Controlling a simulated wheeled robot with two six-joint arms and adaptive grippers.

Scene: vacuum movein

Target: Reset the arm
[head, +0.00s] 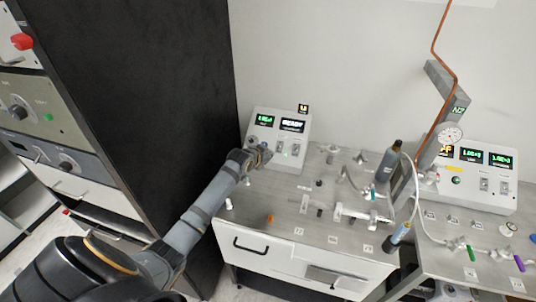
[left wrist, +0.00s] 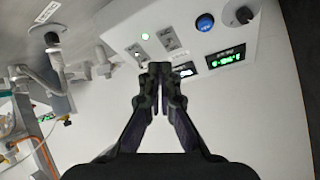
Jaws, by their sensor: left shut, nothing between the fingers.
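My left gripper (head: 262,155) is at the front of a small white control box (head: 298,126) on the metal bench. In the left wrist view the two dark fingers of my left gripper (left wrist: 160,68) are together, with nothing between them. The fingertips are close to the box (left wrist: 198,20), below its switches (left wrist: 172,38) in that picture. I cannot tell whether they touch it. My right gripper is not in view.
The bench (head: 288,209) holds valves, pipes and a dark bottle (head: 388,161). A second control box (head: 480,175) and a round gauge (head: 450,133) stand at the right, by a copper pipe (head: 441,62). A tall black cabinet (head: 140,80) stands close to my left arm.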

